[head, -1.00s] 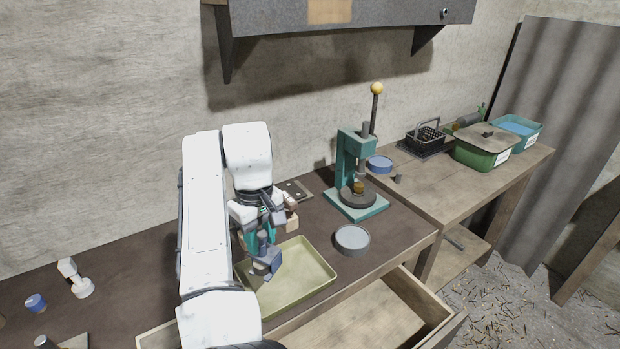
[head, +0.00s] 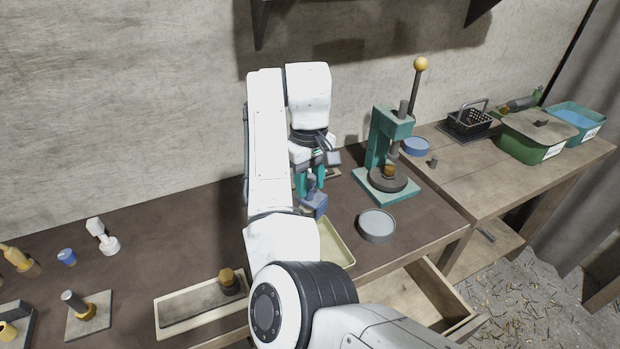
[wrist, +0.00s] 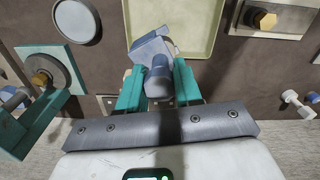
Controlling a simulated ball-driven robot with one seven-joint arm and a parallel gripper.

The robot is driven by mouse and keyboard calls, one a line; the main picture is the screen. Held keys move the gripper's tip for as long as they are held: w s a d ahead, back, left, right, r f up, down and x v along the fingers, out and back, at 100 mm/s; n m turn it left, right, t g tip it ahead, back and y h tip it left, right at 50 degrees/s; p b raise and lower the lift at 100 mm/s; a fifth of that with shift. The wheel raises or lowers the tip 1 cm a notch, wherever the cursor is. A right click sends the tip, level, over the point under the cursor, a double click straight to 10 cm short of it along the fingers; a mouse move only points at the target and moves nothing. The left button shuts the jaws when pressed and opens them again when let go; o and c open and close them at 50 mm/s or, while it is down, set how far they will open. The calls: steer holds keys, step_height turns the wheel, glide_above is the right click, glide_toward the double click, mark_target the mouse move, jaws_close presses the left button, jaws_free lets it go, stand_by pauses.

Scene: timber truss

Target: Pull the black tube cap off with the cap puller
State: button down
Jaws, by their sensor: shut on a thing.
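My gripper (head: 309,182) has teal fingers closed on the handle of a blue-grey tool, which I take to be the cap puller (head: 315,203). In the wrist view the tool's round handle lies between the fingertips (wrist: 160,85), and its squared head (wrist: 150,47) points away from me, over the edge of the pale tray (wrist: 200,30). I cannot pick out the black tube cap for sure.
The pale tray (head: 340,243) is partly behind my arm. A grey round dish (head: 376,226) and a teal press (head: 389,155) stand right of it. A wooden tray with a brass hex piece (head: 196,309) lies front left. An open drawer (head: 405,300) sticks out.

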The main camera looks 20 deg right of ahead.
mark_target(309, 212)
steer(key=shift+f+b, duration=1.05)
steer(key=shift+f, duration=3.8)
steer(key=s+a+f+t+h+b, duration=0.4)
steer(key=a+h, duration=0.3)
steer(key=h, duration=0.1)
steer(key=shift+s+a+f+t+h, duration=0.15)
steer(key=shift+a+t+h, duration=0.05)
steer(key=shift+t+h, duration=0.2)
steer(key=shift+s+a+f+t+h+b, duration=0.15)
steer(key=shift+a+f+t+h+b, duration=0.1)
steer(key=shift+t+h+b, duration=0.25)
steer(key=shift+r, duration=0.25)
steer(key=shift+w+d+r+p, duration=0.25)
steer(key=shift+d+r+p, duration=0.2)
steer(key=shift+r+p, duration=0.2)
steer(key=shift+w+d+r+p, duration=0.25)
steer(key=shift+d+r+p, duration=0.15)
steer(key=shift+r+p, duration=0.25)
